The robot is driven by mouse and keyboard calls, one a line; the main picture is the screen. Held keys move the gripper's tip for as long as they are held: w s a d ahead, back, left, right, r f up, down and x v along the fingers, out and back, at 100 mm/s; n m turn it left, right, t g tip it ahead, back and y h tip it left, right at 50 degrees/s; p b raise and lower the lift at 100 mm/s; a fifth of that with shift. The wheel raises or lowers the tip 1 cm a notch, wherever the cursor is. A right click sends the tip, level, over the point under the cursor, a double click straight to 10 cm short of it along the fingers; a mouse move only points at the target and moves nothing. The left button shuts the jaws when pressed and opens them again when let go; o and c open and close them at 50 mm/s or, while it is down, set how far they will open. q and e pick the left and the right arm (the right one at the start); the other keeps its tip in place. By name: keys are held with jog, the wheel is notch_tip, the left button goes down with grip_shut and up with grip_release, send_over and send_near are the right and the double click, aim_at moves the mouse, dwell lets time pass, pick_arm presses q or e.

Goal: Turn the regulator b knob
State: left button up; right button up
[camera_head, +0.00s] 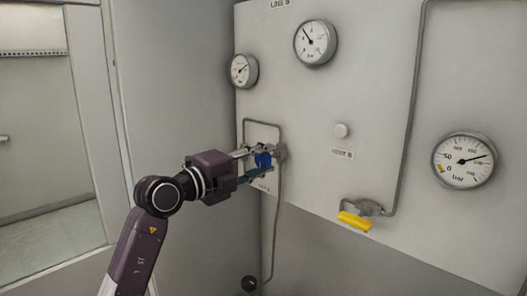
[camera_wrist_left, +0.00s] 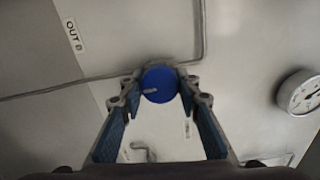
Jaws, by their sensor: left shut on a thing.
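The regulator b knob is a round blue knob (camera_head: 263,160) on the left part of the grey panel. In the left wrist view the blue knob (camera_wrist_left: 160,86) sits centrally between the fingertips, with a pale pointer mark on its face towards the left. My left gripper (camera_head: 261,162) comes in from the left and is shut on the blue knob, one finger on either side of it; the fingers also show in the left wrist view (camera_wrist_left: 158,92). In the head view the fingers partly hide the knob. My right gripper is not in view.
The panel (camera_head: 385,60) carries gauges at upper left (camera_head: 242,71), top (camera_head: 315,42) and right (camera_head: 464,160). Thin pipes run around the knob. A window (camera_head: 40,130) is at left.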

pick_arm(q)
jog(key=shift+r+n+p, duration=0.1)
jog(key=shift+n+p, duration=0.65)
jog(key=shift+n, duration=0.15)
jog(key=o, duration=1.2)
jog(key=shift+a, duration=0.1)
jog(key=v, duration=1.2)
